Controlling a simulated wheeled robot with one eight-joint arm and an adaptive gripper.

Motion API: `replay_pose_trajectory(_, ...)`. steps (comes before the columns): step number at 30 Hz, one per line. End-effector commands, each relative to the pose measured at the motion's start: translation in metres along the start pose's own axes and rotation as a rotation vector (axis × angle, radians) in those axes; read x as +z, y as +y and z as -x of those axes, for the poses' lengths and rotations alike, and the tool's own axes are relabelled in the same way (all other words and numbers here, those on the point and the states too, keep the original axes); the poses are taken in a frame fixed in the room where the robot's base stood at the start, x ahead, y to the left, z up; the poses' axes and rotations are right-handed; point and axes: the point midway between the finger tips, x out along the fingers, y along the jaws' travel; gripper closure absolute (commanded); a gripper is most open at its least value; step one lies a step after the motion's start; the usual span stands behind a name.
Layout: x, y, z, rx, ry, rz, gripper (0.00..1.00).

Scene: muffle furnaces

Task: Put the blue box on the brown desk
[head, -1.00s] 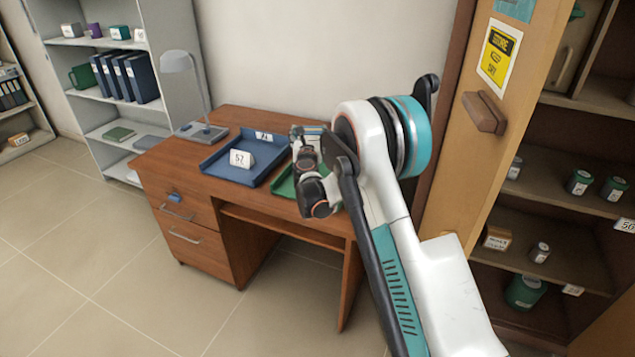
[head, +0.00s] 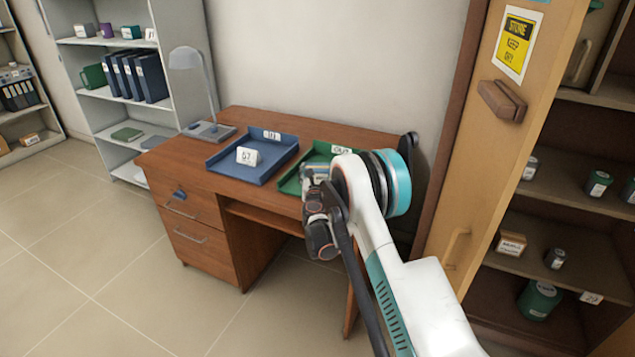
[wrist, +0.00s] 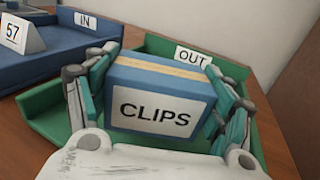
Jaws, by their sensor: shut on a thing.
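The blue box (wrist: 162,88), with a pale band and a front label reading CLIPS, sits between the fingers of my gripper (wrist: 165,72) in the wrist view. The fingers press on its left and right sides. The box is over or within the green OUT tray (wrist: 245,70); I cannot tell whether it touches the tray. In the head view my gripper (head: 312,180) is at the front of this tray, and a bit of the box (head: 318,170) shows. The brown desk (head: 170,162) stands against the wall.
A blue IN tray (head: 228,172) with a white number card (head: 248,156) lies left of the green tray. A grey lamp (head: 192,62) stands at the desk's left back. A wooden cabinet door (head: 490,140) stands close on the right. The desk's front left corner is clear.

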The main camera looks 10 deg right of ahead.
Motion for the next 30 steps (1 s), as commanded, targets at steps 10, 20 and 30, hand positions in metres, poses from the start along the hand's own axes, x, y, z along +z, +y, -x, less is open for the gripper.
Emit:
replay_pose_trajectory(10,-0.035,0.000,0.000,0.000,0.000,0.000,0.53)
replay_pose_trajectory(20,-0.037,0.000,0.000,0.000,0.000,0.000,0.14)
replay_pose_trajectory(30,-0.037,0.000,0.000,0.000,0.000,0.000,0.05)
